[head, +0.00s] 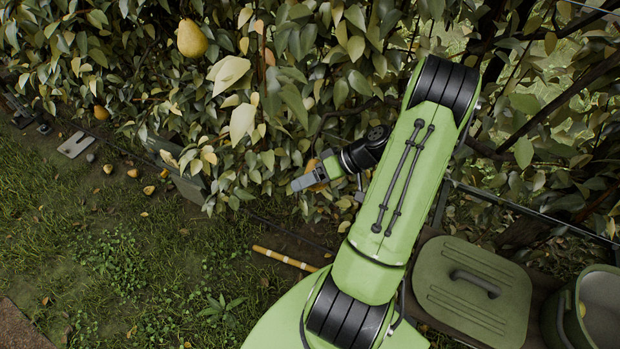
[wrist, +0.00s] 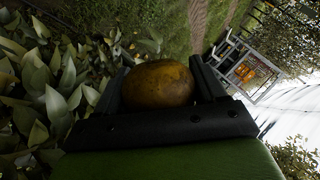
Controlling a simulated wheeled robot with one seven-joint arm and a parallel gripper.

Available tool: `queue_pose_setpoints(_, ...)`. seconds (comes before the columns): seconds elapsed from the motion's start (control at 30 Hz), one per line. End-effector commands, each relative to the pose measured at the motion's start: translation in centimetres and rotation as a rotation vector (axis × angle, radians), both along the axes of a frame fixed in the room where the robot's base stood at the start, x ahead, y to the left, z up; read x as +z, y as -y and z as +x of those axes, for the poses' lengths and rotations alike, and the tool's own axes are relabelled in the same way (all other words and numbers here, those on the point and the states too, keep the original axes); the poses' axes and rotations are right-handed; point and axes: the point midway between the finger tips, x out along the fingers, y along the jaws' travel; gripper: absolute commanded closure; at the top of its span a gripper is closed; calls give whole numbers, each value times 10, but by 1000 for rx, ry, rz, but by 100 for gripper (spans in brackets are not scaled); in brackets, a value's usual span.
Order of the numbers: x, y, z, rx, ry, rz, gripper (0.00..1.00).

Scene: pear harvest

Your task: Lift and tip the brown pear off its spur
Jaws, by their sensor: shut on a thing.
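The brown pear (wrist: 158,84) sits between the two dark jaws of my gripper (wrist: 160,95) in the wrist view. The jaws are shut on it. In the head view my gripper (head: 318,176) is at the lower front of the leafy hedge, and only a small orange-brown part of the pear (head: 312,165) shows beside the grey finger. The pear's stem and spur are hidden, so I cannot tell whether it is still attached.
A yellow pear (head: 191,39) hangs at the upper left, and a smaller orange fruit (head: 101,113) hangs below it. Dense leaves surround my gripper. A green lidded box (head: 472,292) and a green bucket (head: 597,306) stand at the lower right. A yellow-brown stick (head: 285,258) lies on the ground.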

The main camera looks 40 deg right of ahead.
Motion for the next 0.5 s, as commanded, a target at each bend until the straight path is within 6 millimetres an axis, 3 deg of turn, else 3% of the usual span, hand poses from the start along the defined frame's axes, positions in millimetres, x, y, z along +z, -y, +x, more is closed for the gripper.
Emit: queue_pose_setpoints(0.5, -7, -15, -22, -1, 1, -1, 65)
